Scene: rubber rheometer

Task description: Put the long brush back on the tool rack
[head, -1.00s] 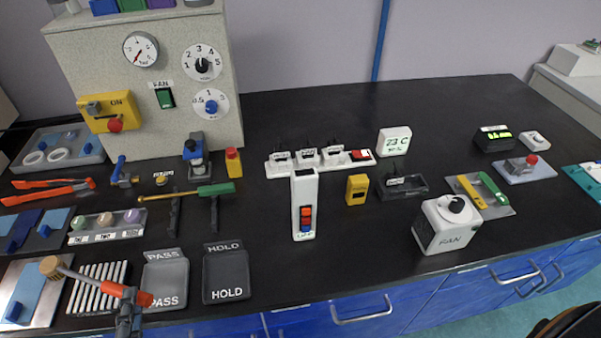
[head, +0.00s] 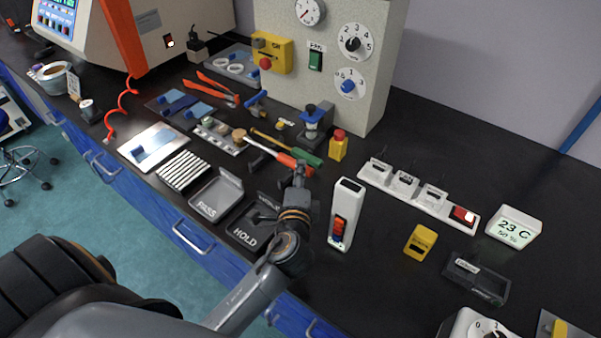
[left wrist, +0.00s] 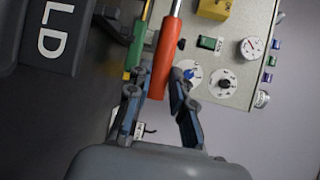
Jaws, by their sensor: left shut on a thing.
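The long brush has a round tan head (head: 239,135), a pale shaft and an orange handle (head: 288,161). My left gripper (head: 299,174) is shut on the orange handle, which also shows between its fingers in the left wrist view (left wrist: 163,65). The dark tool rack (head: 259,163) holds a tool with a yellow shaft and green handle (head: 308,157). The brush lies across the view in front of this tool, close to the rack. Whether it touches the rack I cannot tell. My right gripper is not in view.
The HOLD tray (head: 243,236) and PASS tray (head: 205,207) lie in front of the rack. A white switch tower (head: 347,193) stands right of my left gripper.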

